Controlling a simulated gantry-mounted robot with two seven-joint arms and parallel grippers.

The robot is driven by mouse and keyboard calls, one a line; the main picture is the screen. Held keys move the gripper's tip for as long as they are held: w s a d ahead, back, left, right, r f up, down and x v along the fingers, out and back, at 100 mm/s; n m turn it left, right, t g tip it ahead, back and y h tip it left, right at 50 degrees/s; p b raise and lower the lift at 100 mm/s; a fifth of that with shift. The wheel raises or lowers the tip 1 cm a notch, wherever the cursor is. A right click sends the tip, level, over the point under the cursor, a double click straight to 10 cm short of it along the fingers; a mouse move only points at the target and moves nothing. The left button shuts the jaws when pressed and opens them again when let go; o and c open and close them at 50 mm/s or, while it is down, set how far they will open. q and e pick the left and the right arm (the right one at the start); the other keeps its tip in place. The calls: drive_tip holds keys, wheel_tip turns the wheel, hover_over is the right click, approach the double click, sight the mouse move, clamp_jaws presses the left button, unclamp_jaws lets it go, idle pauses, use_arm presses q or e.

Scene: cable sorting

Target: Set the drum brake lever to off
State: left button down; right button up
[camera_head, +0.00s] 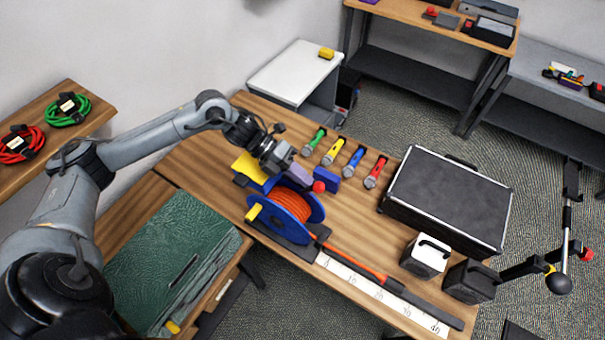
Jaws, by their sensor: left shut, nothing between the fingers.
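The cable drum (293,220) has blue flanges and an orange cable wound on it. It stands on a dark base on the wooden bench. A round red knob (319,187) shows at its back right edge, and it may be the end of the brake lever. The lever's arm and its on or off marks cannot be made out. My left gripper (284,164) is shut and empty, above and behind the drum, left of the red knob. Whether it touches the drum or lever cannot be told. My right gripper is not in view.
A yellow block (250,168) and a blue block (326,179) are close to the drum. Several microphones (352,160) lie behind it. A black case (445,200) takes up the right side. A ruler strip (350,275) lies along the front, with the orange cable's end over it.

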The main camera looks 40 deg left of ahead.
sight(315, 186)
use_arm(q)
drive_tip(key=shift+d, duration=0.1)
idle(0.3)
drive_tip(key=shift+w+d+f+y, duration=0.1)
drive_tip(key=shift+w+d+y, duration=0.05)
drive_tip(key=shift+d+y, duration=0.45)
drive_tip(key=b+x, duration=0.2)
drive_tip(key=shift+d+b, duration=0.3)
drive_tip(key=shift+d, duration=0.3)
drive_tip(key=shift+r, duration=0.2)
